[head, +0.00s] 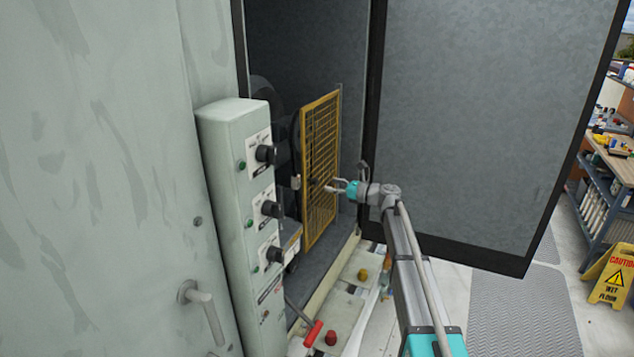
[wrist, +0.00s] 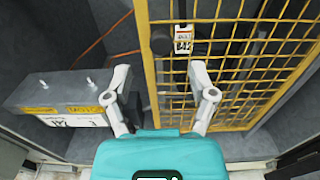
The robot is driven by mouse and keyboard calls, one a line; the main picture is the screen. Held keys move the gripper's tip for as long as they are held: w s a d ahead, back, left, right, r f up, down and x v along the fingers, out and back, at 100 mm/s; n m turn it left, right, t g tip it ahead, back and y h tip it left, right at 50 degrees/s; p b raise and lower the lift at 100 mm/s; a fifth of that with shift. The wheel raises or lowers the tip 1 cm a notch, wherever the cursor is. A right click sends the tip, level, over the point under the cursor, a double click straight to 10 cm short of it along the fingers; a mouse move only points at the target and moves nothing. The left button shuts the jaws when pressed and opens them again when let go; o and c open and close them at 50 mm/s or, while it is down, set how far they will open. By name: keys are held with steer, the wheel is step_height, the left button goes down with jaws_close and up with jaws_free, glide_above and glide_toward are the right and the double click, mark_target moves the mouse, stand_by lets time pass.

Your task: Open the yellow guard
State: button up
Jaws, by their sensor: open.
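The yellow guard (head: 322,125) is a mesh panel in a yellow frame, standing upright inside the dark open cabinet. It also fills the right half of the wrist view (wrist: 148,70). My gripper (head: 332,187) is in front of the guard at about its mid-height, in the head view. In the wrist view my gripper (wrist: 160,84) is open, with the guard's left frame bar seen between its fingers. The left finger lies left of that bar and the right finger in front of the mesh. Whether either finger touches the guard I cannot tell.
A control box with black knobs (head: 236,180) stands left of the guard. A large grey door (head: 470,130) stands open at the right. A grey labelled box (wrist: 60,95) sits left of the guard. A red-handled lever (head: 312,333) is low in front.

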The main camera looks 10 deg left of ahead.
mark_target(317, 181)
steer(key=shift+x, duration=3.25)
jaws_close()
steer(key=shift+d, duration=0.3)
steer(key=shift+a, duration=0.3)
steer(key=shift+s+g, duration=0.1)
steer(key=shift+g, duration=0.2)
